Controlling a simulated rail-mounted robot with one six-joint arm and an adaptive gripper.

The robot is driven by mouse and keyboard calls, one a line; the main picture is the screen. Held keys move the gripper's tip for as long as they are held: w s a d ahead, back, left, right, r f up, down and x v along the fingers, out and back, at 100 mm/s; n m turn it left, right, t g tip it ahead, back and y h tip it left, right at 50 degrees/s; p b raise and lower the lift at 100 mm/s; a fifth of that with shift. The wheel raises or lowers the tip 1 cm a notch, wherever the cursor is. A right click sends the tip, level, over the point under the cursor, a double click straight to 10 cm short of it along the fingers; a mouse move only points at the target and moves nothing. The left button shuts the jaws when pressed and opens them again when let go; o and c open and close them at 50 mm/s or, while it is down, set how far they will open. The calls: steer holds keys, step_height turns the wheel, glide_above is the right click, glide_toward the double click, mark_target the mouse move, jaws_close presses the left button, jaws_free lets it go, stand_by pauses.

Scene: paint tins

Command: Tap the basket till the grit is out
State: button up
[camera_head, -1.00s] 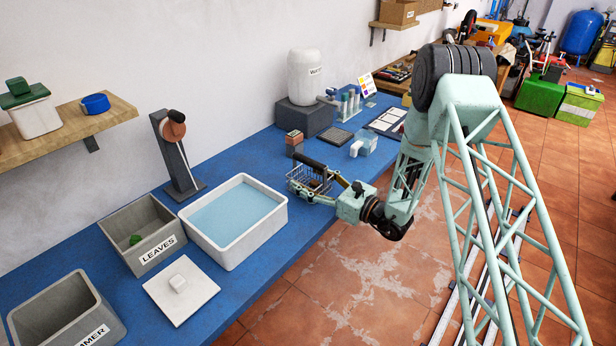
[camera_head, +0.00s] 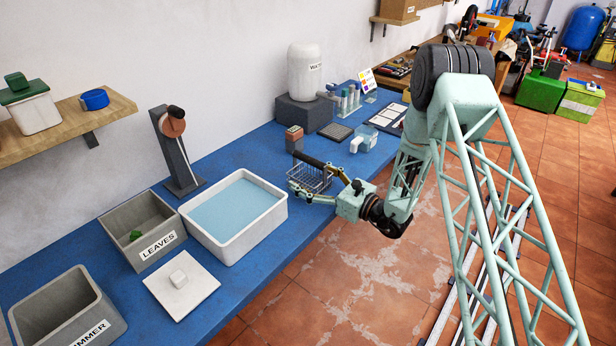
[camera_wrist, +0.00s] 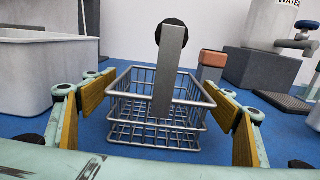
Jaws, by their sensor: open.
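The wire basket (camera_head: 312,178) stands on the blue bench near its front edge, with a dark handle rising from it. In the wrist view the basket (camera_wrist: 155,115) is upright between my fingers, and its grey handle (camera_wrist: 168,75) with a dark round end stands up in front of the wires. Blue bench shows through the mesh, and I make out no grit inside. My gripper (camera_head: 314,190) is open, with one finger on each side of the basket. In the wrist view my gripper (camera_wrist: 160,105) shows yellow pads; whether they touch the wires I cannot tell.
A block with a reddish top (camera_head: 294,138) stands behind the basket. A white tub of water (camera_head: 279,207) is to the left, with the LEAVES bin (camera_head: 158,246) beyond it. A dark flat grid (camera_head: 336,131) and a clear jug (camera_head: 363,138) lie behind.

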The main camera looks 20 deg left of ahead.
mark_target(325, 185)
steer(key=shift+d, duration=0.1)
steer(key=shift+v, duration=5.9)
steer(key=shift+r, duration=0.1)
